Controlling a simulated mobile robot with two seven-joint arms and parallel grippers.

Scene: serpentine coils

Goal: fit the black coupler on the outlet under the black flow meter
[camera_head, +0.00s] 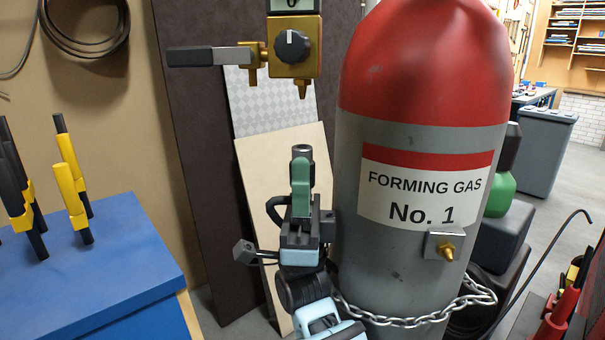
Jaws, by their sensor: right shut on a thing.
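A brass block with a black dial (291,46) is at the top centre, with a black-handled lever on its left. The meter body above it is mostly cut off by the frame. A tapered brass outlet (302,89) points down from the block. My right gripper (301,172) points up below it, with green fingers shut on a dark coupler (302,151). The coupler stands roughly upright, and its top is below the outlet tip with a visible gap. Its lower part is hidden by the fingers. My left gripper is not in view.
A large red and grey gas cylinder (420,150) stands close on the right, held by a chain (415,315). It carries a small brass fitting (446,252). A blue-topped bench (100,265) with yellow and black tools is on the left. Pale boards lean behind the gripper.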

